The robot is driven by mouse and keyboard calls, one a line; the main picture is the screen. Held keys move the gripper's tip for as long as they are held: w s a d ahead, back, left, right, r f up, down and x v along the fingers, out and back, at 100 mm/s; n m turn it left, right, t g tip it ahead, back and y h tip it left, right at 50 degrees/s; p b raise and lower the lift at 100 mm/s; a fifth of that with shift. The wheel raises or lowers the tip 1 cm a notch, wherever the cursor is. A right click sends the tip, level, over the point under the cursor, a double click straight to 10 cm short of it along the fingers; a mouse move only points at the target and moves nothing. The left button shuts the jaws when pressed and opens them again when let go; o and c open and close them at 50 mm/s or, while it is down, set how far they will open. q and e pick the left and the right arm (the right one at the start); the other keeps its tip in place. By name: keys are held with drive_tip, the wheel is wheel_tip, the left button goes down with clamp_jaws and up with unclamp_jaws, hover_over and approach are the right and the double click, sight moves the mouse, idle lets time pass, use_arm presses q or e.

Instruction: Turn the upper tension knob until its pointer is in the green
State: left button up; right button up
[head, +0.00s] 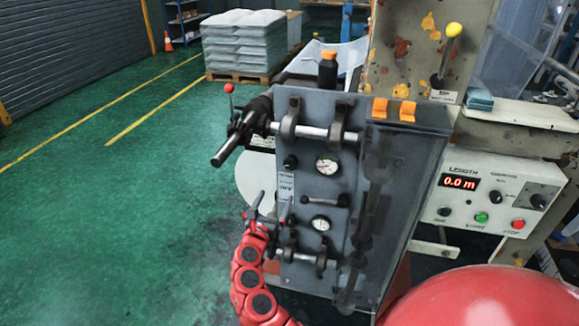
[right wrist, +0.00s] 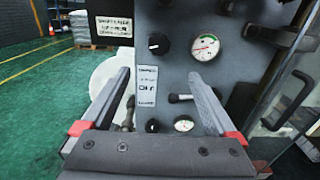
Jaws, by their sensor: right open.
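The upper tension knob (head: 290,161) is a black knob on the grey panel, left of the upper round gauge (head: 327,165). In the right wrist view the upper knob (right wrist: 158,44) has a light mark on its face, and the upper gauge (right wrist: 205,46) stands right of it with coloured marks on a white dial. I cannot tell surely where its pointer rests. My right gripper (head: 271,206) is low at the panel's left side. In its wrist view the gripper (right wrist: 160,76) is open and empty, with its fingertips below the upper knob and apart from it.
A lower knob (right wrist: 152,126), a lower gauge (right wrist: 184,123) and a short black lever (right wrist: 180,98) sit lower on the panel. Bars with rollers (head: 315,132) stick out above. A control box (head: 488,195) stands right. Green floor is free at left.

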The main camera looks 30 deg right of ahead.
approach(290, 166)
drive_tip(key=b+x, duration=0.1)
drive_tip(key=x, duration=0.6)
drive_tip(key=shift+w+d, duration=0.25)
drive_tip(key=shift+w+d+b, duration=0.35)
drive_tip(key=shift+w+d, duration=0.05)
drive_tip(key=shift+d, duration=0.1)
drive_tip(key=shift+w+d+r, duration=0.1)
drive_tip(key=shift+w+d, duration=0.05)
drive_tip(key=c, duration=1.4)
